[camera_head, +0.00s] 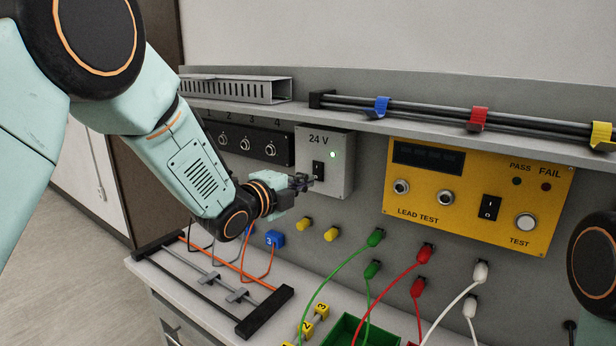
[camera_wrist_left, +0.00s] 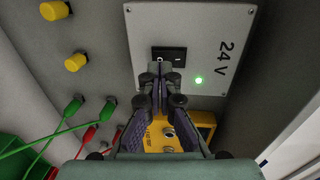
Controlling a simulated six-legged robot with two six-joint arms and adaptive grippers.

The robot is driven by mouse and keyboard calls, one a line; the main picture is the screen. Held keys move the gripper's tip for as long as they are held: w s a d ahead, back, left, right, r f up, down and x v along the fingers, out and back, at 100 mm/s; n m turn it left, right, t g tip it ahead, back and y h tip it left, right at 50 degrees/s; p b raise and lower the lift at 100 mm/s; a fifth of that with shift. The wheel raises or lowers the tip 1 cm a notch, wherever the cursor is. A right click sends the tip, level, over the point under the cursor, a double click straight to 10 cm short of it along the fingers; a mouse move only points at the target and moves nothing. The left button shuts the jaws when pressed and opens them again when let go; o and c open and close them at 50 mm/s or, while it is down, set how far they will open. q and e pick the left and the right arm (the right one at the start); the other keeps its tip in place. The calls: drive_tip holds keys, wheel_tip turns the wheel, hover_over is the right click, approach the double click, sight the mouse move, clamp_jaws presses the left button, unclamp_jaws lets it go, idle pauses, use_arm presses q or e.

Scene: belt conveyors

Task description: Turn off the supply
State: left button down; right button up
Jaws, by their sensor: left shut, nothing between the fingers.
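The 24 V supply (camera_head: 340,180) is a light grey box on the back panel. It also shows in the left wrist view (camera_wrist_left: 200,30). Its black rocker switch (camera_head: 318,169) is on the front, seen close up in the left wrist view (camera_wrist_left: 176,55). The green lamp (camera_head: 333,155) beside the switch is lit. My left gripper (camera_head: 308,182) is shut and empty. Its fingertips (camera_wrist_left: 160,66) are right at the switch, overlapping one end of it in the wrist view; I cannot tell whether they touch it. My right gripper is out of view.
A yellow lead test box (camera_head: 470,225) with another switch is to the right. A black numbered socket strip (camera_head: 240,145) is left of the supply. Yellow knobs (camera_head: 331,234) and coloured plugged leads (camera_head: 375,237) are below. A shelf (camera_head: 360,122) runs above.

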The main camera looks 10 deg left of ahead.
sight(317, 172)
use_arm(q)
drive_tip(key=shift+w+d, duration=0.75)
drive_tip(key=shift+d, duration=0.05)
drive_tip(key=shift+w, duration=0.1)
drive_tip(key=shift+a+f, duration=0.1)
drive_tip(key=shift+a, duration=0.2)
drive_tip(key=shift+w+d, duration=0.15)
drive_tip(key=shift+d, duration=0.1)
drive_tip(key=b, duration=0.1)
drive_tip(key=t+b, duration=0.1)
drive_tip(key=b, duration=0.1)
drive_tip(key=shift+w+a+f, duration=0.15)
drive_tip(key=shift+a, duration=0.1)
drive_tip(key=shift+d, duration=0.15)
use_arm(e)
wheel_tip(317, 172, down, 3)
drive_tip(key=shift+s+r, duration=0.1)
